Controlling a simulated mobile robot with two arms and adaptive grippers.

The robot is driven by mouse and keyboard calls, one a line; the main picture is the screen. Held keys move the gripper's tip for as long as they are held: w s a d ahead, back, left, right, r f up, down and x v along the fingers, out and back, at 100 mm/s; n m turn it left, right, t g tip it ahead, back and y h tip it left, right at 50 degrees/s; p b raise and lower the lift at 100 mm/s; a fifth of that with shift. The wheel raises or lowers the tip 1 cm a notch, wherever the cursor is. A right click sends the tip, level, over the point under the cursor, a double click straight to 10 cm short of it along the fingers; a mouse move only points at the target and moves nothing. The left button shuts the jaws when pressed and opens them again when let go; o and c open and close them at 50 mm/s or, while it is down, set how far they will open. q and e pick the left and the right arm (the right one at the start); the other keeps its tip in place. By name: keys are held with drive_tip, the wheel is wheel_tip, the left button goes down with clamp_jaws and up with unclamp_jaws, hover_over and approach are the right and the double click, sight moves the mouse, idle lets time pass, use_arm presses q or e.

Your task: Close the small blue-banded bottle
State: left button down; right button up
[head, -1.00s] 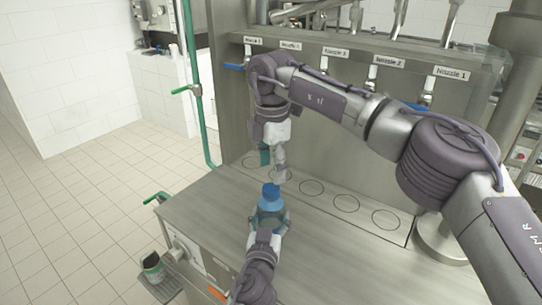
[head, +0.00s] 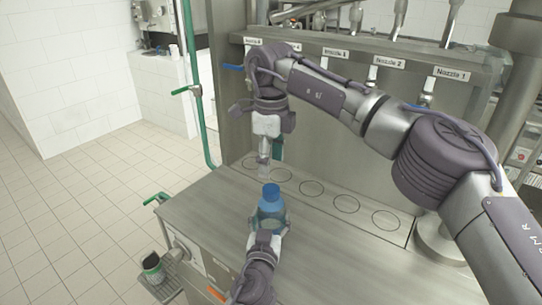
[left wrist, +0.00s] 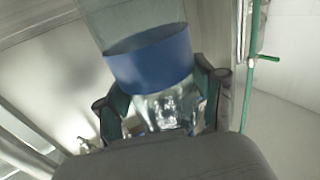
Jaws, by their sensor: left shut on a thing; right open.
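I cannot tell how tightly the cap sits. My left gripper (head: 268,226) is shut around the bottle's body from the front. In the left wrist view the clear bottle with its wide blue band (left wrist: 152,60) is between the fingers of my left gripper (left wrist: 163,105); its top is out of that view. My right gripper (head: 267,168) points down, open and empty, just behind and above the cap, apart from it in the picture.
A row of ring marks (head: 311,188) runs along the counter (head: 335,245) below the labelled nozzles (head: 387,62). A green pipe (head: 196,90) rises at the left. A dark cup (head: 152,263) sits on a low side shelf. The counter right of the bottle is clear.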

sight(271, 188)
drive_tip(key=n, duration=0.4)
drive_tip(key=shift+r+n, duration=0.15)
drive_tip(key=shift+n, duration=0.15)
drive_tip(key=n, duration=0.4)
drive_tip(key=shift+r, duration=0.15)
drive_tip(key=n, duration=0.6)
drive_tip(key=shift+r+n, duration=0.15)
drive_tip(key=shift+n, duration=0.25)
drive_tip(key=shift+f, duration=4.05)
